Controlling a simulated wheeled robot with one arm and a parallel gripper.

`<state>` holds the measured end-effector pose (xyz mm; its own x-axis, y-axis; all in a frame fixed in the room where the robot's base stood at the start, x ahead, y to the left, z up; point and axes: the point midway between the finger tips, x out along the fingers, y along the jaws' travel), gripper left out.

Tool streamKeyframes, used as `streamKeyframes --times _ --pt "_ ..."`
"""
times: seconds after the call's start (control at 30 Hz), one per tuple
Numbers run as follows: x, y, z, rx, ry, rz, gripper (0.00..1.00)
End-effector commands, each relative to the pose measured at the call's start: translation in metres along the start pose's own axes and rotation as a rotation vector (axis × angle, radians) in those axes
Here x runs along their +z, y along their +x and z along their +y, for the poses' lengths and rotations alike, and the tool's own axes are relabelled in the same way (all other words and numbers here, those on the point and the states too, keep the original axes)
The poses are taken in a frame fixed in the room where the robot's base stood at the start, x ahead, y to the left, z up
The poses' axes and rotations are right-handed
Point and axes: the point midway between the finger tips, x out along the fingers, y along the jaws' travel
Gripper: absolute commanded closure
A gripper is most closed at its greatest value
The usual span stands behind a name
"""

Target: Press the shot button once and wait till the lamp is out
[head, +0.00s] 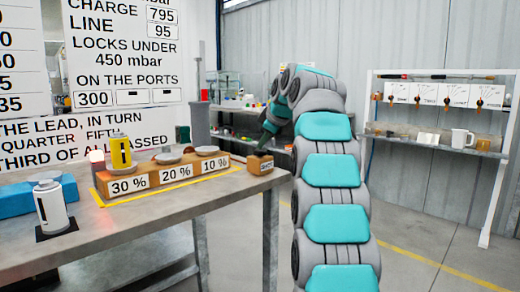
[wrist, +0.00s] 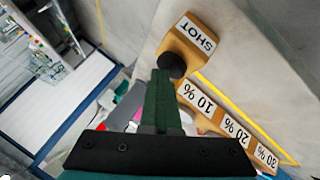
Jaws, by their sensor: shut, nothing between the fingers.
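The shot button is a dark round knob (wrist: 172,66) on a small wooden block (wrist: 196,40) labelled SHOT. The block (head: 260,164) sits at the table's right end in the head view. My gripper (wrist: 160,74) is shut and empty, its green fingertips beside or over the knob. I cannot tell whether they touch it. In the head view my gripper (head: 264,145) is just above the block, hiding part of its top.
The wooden bar (head: 168,178) carries 30 %, 20 % and 10 % labels, with a yellow can (head: 120,152) behind the 30 % label. A white can (head: 51,208) and a blue block (head: 16,200) are on the table's left. A shelf (head: 432,140) stands at right.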

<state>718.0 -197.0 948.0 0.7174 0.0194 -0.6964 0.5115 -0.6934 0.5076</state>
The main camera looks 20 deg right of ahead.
Motion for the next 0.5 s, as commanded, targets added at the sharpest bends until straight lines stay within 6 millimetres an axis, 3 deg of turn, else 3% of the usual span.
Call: streamKeyframes --times 0.5 --pt "-0.011 -0.014 0.011 0.001 0.0 0.001 1.0"
